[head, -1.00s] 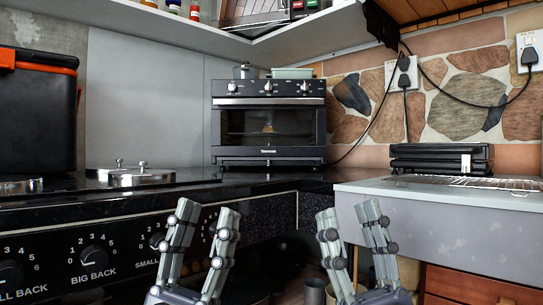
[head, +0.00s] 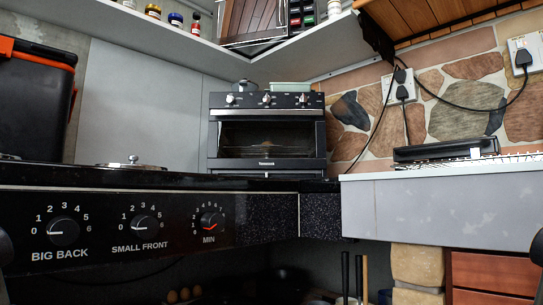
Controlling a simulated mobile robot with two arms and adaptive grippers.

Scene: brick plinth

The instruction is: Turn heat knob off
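A black stove front panel carries three dark knobs. The left one, labelled BIG BACK (head: 62,231), and the middle one, labelled SMALL FRONT (head: 144,228), have scales from 0 to 6. The right one, labelled MIN (head: 211,222), has red marking on it; its exact setting is too small to read. The toaster oven (head: 266,135) behind has three light knobs in a row along its top. No label reading heat is legible, so I cannot tell which is the heat knob. The fingers of both grippers are out of view; only dark slivers of my arms show at the lower side edges.
A black counter runs above the panel, with a lidded burner (head: 131,164) on it. A black and orange box (head: 35,100) stands at left. A grey counter block (head: 440,205) juts out at right. Eggs (head: 184,294) sit low beneath the panel.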

